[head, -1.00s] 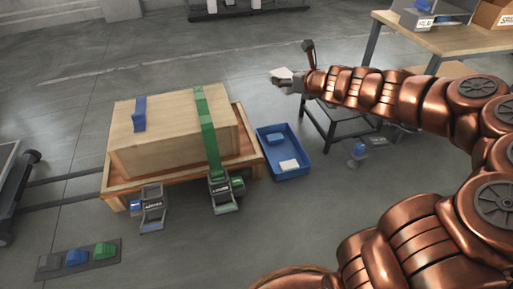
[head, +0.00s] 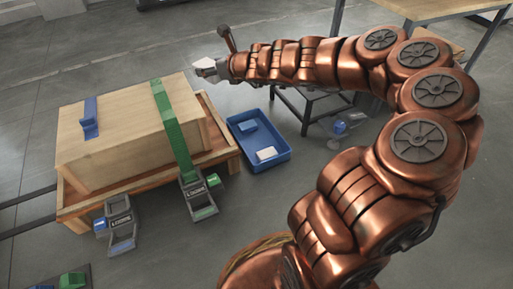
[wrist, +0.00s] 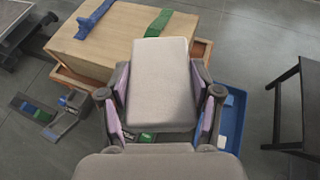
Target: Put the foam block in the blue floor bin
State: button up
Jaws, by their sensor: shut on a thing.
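The foam block (wrist: 160,70), a pale grey slab, sits between the purple-padded fingers of my gripper (wrist: 161,95) in the wrist view. My gripper is shut on it. In the head view my gripper (head: 208,68) is small, held up above floor level beyond the blue floor bin. The blue floor bin (head: 273,156) stands on the floor right of the wooden crate, with a blue item (head: 248,126) and a white item (head: 266,153) inside. In the wrist view the bin (wrist: 235,105) shows at the right, partly hidden behind the gripper and block.
A wooden crate (head: 130,120) with blue and green straps sits on a pallet left of the bin. A dark low table (head: 300,105) stands right of the bin. Open floor lies in front.

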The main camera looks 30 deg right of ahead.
jog(key=shift+s+a+f, duration=0.15)
jog(key=shift+s+a, duration=0.05)
jog(key=shift+a, duration=0.05)
jog(key=shift+w+d, duration=0.1)
jog(key=shift+d, duration=0.05)
